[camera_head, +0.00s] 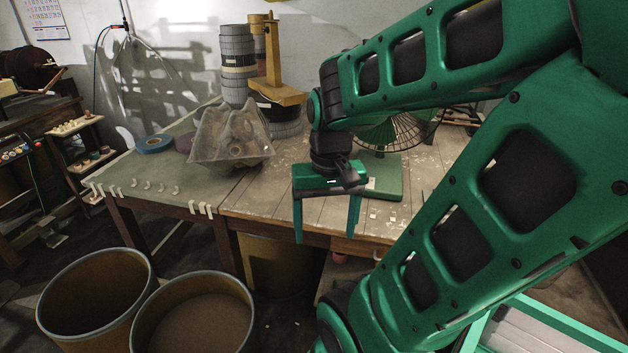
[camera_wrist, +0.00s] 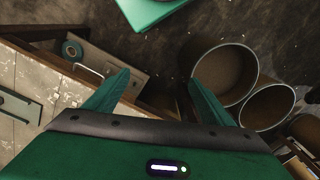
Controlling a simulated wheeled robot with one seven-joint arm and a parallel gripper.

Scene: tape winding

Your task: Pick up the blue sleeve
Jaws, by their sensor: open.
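A flat blue ring (camera_head: 143,146) lies on the grey-covered left part of the table in the head view; it is the blue thing I see there, but I cannot tell whether it is the sleeve. My gripper (camera_head: 325,236) is open and empty, fingers pointing down at the table's front edge, well to the right of the blue ring. In the wrist view my gripper (camera_wrist: 158,78) shows two spread green fingers with nothing between them. A small teal ring (camera_wrist: 66,50) lies left of the fingers in that view, on a grey surface.
A yellow stand (camera_head: 275,92) is behind. Two open drums (camera_head: 95,290) (camera_head: 192,318) stand on the floor in front. A green fan base (camera_head: 385,180) is near my gripper.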

